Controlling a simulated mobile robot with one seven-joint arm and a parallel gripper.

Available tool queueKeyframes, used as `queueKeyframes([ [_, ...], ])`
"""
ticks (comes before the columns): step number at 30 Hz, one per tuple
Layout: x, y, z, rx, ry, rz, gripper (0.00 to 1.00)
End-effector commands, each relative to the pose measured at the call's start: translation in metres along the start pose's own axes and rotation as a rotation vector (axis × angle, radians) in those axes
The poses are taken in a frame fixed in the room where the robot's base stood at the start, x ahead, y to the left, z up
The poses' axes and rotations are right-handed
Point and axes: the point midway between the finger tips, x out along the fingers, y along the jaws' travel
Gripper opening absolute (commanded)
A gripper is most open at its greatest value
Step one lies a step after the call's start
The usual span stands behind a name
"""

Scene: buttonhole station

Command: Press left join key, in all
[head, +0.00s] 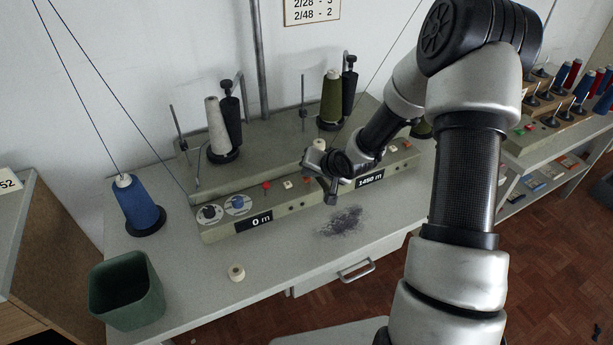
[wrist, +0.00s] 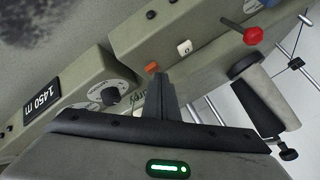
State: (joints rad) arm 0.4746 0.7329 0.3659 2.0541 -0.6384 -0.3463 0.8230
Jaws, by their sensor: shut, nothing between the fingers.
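The grey winding machine (head: 215,235) stands on the table. Its left part carries a red key (head: 267,185), a white switch (head: 288,184) and a small orange-red key (head: 308,181) behind the dials (head: 237,205) and the "0 m" display (head: 260,220). I cannot read which is the join key. My gripper (head: 331,198) is shut and empty, over the machine front between the two displays. In the wrist view my gripper (wrist: 165,92) points near an orange key (wrist: 151,68), apparently not touching it. A white switch (wrist: 184,47) and a red knob (wrist: 253,36) lie beyond.
The "1450 m" display (head: 370,180) is right of my gripper. White (head: 218,128) and green (head: 331,100) thread cones stand behind. Dark fluff (head: 343,220) lies in front.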

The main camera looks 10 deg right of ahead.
Motion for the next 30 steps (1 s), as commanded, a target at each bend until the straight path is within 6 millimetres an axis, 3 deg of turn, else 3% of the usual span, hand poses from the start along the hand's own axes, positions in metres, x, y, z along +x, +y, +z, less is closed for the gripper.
queueKeyframes([
  [5,-0.009,-0.006,-0.006,0.000,-0.001,0.001,0.00],
  [18,-0.011,-0.008,-0.008,0.000,0.000,0.000,0.00],
  [30,-0.038,-0.027,-0.028,0.001,0.000,0.001,0.00],
])
